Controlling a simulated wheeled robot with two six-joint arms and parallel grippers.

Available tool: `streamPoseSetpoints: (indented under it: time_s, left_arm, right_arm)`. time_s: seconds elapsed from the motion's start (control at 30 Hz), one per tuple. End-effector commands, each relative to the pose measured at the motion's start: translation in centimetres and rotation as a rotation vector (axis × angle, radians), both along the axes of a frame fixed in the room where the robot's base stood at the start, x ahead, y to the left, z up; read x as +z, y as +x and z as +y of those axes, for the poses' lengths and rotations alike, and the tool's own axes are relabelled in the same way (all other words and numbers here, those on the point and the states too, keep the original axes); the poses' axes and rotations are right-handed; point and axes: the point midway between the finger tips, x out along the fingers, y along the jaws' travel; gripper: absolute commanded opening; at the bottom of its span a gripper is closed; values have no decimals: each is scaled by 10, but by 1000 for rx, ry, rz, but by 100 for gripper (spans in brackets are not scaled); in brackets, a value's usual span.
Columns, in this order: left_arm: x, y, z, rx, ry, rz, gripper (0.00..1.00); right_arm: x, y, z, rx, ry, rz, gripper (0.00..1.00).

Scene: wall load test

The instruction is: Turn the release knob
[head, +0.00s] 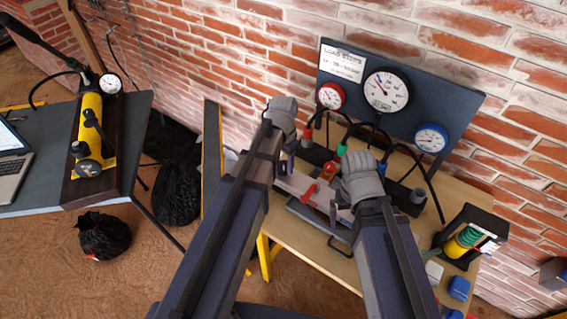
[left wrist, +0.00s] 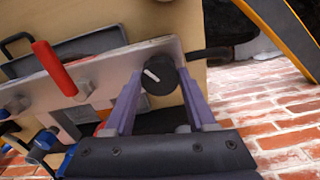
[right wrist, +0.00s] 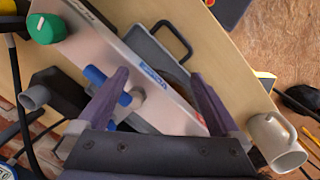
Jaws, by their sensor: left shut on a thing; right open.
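The release knob (left wrist: 158,74) is black and round with a white pointer line, at the end of a pale metal manifold (left wrist: 105,70) in the left wrist view. My left gripper (left wrist: 160,90) has its two purple fingers on either side of the knob and is shut on it. I cannot make out the knob in the head view, where my left gripper (head: 286,158) is at the manifold's left end. My right gripper (right wrist: 158,90) is open; a blue valve handle (right wrist: 95,75) lies by its left finger, and I cannot tell if they touch.
A red lever (left wrist: 53,68) stands on the manifold. A green knob (right wrist: 45,28) is at its other end. A gauge board (head: 440,105) with three dials stands behind, with black hoses in front. A pale mug (right wrist: 272,140) is near my right gripper.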

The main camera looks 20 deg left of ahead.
Motion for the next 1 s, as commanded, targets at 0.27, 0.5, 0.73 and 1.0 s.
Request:
streamPoseSetpoints:
  time_s: [0.27, 0.5, 0.73, 1.0]
  left_arm:
    - [0, 0, 0, 263, 0, 0, 1]
    - [0, 0, 0, 488, 0, 0, 1]
    - [0, 0, 0, 681, 0, 0, 1]
    - [0, 0, 0, 845, 0, 0, 1]
  right_arm:
    - [0, 0, 0, 0, 0, 0, 100]
    - [0, 0, 0, 0, 0, 0, 100]
    - [0, 0, 0, 0, 0, 0, 100]
    - [0, 0, 0, 0, 0, 0, 100]
